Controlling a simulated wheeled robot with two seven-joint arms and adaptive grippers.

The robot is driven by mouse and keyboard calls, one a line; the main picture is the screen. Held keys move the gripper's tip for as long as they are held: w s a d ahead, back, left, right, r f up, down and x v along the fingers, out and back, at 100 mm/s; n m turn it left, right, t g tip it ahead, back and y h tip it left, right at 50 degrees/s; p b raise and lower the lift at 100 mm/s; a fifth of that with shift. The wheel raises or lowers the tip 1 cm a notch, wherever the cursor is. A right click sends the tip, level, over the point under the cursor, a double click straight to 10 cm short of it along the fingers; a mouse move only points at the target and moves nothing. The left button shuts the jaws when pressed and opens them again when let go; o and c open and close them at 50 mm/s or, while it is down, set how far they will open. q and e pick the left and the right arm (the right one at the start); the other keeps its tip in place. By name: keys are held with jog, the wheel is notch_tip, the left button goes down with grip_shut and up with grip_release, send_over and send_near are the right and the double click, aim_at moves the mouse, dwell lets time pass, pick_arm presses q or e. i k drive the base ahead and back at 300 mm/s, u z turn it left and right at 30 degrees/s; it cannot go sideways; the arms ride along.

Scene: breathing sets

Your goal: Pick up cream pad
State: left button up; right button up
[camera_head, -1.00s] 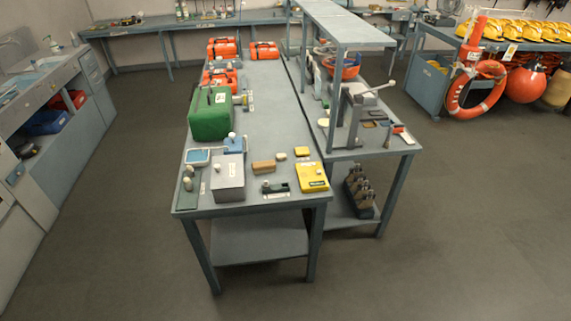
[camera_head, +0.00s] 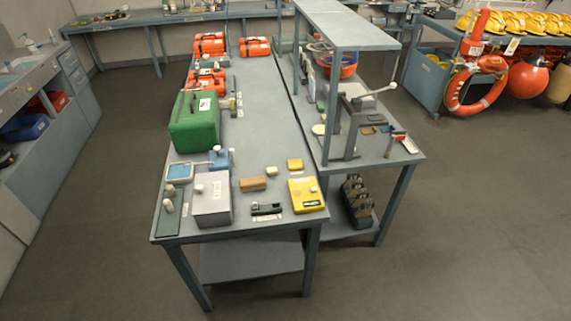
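A small cream pad (camera_head: 272,171) lies on the near table (camera_head: 262,130), between a tan block (camera_head: 253,184) and a small yellow block (camera_head: 295,165). A second pale, flat round piece (camera_head: 319,129) lies on the adjoining table to the right. From this distance I cannot tell its material. Neither of my grippers shows in the head view, and nothing covers the cream pad.
Close to the pad are a yellow device (camera_head: 306,195), a black stapler-like tool (camera_head: 266,209) and a grey metal box (camera_head: 212,202). A green case (camera_head: 194,122) stands further left. A raised shelf (camera_head: 345,30) overhangs the right table. The floor in front is clear.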

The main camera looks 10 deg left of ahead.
aim_at(272, 171)
jog(key=u, duration=0.4)
jog(key=i, duration=0.5)
jog(key=u, duration=0.55)
